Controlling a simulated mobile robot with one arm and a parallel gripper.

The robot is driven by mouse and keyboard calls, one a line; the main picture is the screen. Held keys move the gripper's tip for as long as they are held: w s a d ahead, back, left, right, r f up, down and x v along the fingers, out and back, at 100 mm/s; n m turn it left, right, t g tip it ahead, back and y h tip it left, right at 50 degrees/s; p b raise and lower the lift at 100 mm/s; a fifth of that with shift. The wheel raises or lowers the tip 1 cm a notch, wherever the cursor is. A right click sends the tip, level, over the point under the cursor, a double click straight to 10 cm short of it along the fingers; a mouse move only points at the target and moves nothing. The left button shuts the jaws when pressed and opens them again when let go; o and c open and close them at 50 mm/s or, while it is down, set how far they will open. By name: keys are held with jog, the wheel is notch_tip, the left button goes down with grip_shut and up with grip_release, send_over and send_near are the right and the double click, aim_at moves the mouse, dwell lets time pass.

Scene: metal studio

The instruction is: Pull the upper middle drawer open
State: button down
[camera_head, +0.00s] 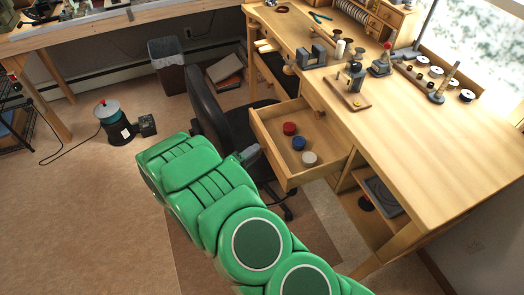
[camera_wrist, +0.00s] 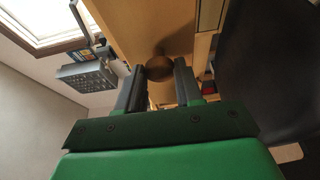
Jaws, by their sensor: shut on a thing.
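A wooden drawer (camera_head: 279,178) under the workbench top stands pulled out, its inside showing in the head view. A red, a blue and a white round container lie in it. My gripper (camera_head: 249,156) is at the outer face of the drawer front in the head view. In the wrist view my gripper (camera_wrist: 159,72) has its two dark fingers on either side of a round brown wooden knob (camera_wrist: 160,69), shut on it. The knob of this drawer is hidden behind the gripper in the head view.
A black chair (camera_head: 207,104) stands close beside the gripper and the drawer. The wooden workbench (camera_head: 425,150) carries tools and spools. A green-blue canister (camera_head: 114,122) with a cable is on the floor at left. A dark bin (camera_head: 168,65) stands by the wall. Floor at lower left is clear.

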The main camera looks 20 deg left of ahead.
jog(key=shift+s+a, duration=0.15)
jog(key=c, duration=0.7)
grip_release()
jog(key=shift+c, duration=0.2)
jog(key=shift+s, duration=0.1)
jog(key=v, duration=0.7)
jog(key=shift+s, duration=0.3)
jog(key=shift+a, duration=0.1)
